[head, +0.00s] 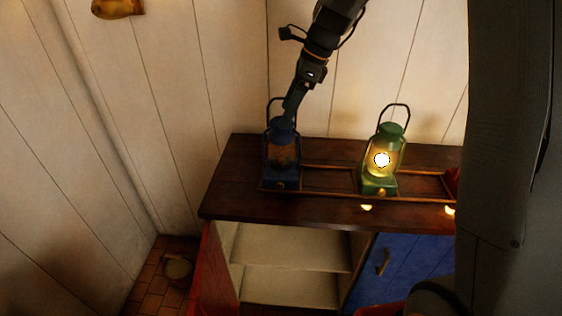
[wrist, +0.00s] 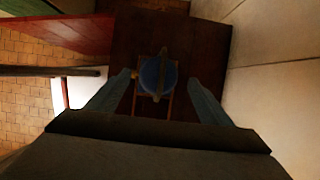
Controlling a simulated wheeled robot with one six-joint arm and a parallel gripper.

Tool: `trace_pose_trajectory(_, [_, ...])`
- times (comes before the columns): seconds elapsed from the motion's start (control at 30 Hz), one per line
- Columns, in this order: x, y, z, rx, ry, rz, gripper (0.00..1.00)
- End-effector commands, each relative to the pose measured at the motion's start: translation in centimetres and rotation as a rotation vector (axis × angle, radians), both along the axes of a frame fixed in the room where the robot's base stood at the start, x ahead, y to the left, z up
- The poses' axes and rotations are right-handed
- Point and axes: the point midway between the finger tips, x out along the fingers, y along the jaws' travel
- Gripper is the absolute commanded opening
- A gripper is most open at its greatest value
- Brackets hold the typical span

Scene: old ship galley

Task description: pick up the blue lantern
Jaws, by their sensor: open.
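The blue lantern (head: 282,158) stands upright at the left part of the dark wooden counter, its wire handle raised. In the wrist view the lantern's round blue top (wrist: 158,75) shows from above, between and beyond my two fingers. My gripper (head: 290,108) is just above the lantern's top in the head view and overlaps its handle there. In the wrist view my gripper (wrist: 160,85) is open, with a finger on each side of the lantern and nothing held. I cannot tell whether a finger touches it.
A lit green lantern (head: 380,185) stands to the right on the counter (head: 235,180). A low wooden rail (head: 325,168) runs around the lanterns' places. A red object (head: 452,183) is partly hidden farther right. Below are an open shelf (head: 290,285) and a blue door (head: 400,265). White plank walls stand behind and left.

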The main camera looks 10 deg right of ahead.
Motion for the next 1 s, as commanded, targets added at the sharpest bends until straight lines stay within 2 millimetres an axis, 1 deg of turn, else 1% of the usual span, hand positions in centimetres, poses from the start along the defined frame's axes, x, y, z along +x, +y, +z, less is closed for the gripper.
trace_pose_trajectory(0.2, [-0.1, 1.3, -2.8, 0.0, 0.005, 0.003, 0.74])
trace_pose_trajectory(0.3, [0.0, 1.7, -3.7, 0.001, 0.003, 0.002, 0.74])
trace_pose_trajectory(0.4, [0.1, 1.9, -4.2, -0.001, 0.002, 0.003, 0.74])
trace_pose_trajectory(0.6, [0.1, 1.9, -4.2, -0.001, 0.001, 0.004, 0.74])
trace_pose_trajectory(0.77, [0.1, 1.9, -4.2, -0.001, 0.001, 0.004, 0.47])
trace_pose_trajectory(1.0, [0.1, 1.9, -4.2, -0.001, 0.002, 0.004, 0.06])
